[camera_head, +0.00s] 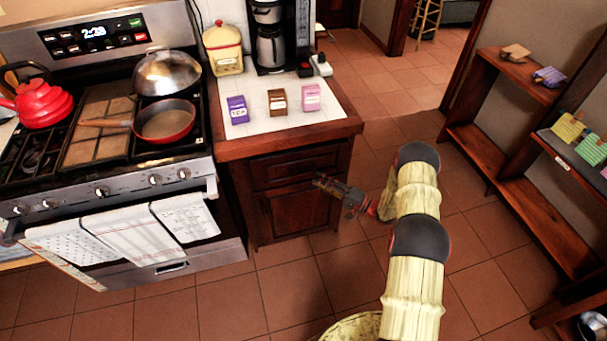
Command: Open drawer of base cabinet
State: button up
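The base cabinet (280,222) is dark wood and stands right of the stove, under a tiled counter. Its drawer (292,168) is the upper front panel and looks shut, with a lower door panel below it. My gripper (318,182) is in front of the cabinet's right side, around the lower edge of the drawer front. Its fingers point left toward the cabinet. I cannot tell whether it touches the front or whether its fingers are apart. No handle can be made out clearly.
A stove (110,190) with towels on its front rail stands left of the cabinet. Small boxes, a canister (223,52) and a coffee maker (270,35) are on the counter. A wooden shelf (525,190) stands at right. The tile floor between is clear.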

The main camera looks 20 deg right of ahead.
aim_at(304, 174)
jog(key=shift+n, duration=0.4)
jog(key=b+x, duration=0.2)
jog(key=x, duration=0.5)
jog(key=shift+w+a+r, duration=0.1)
jog(key=shift+w+a, duration=0.1)
jog(key=shift+a, duration=0.15)
jog(key=shift+c, duration=0.8)
grip_shut()
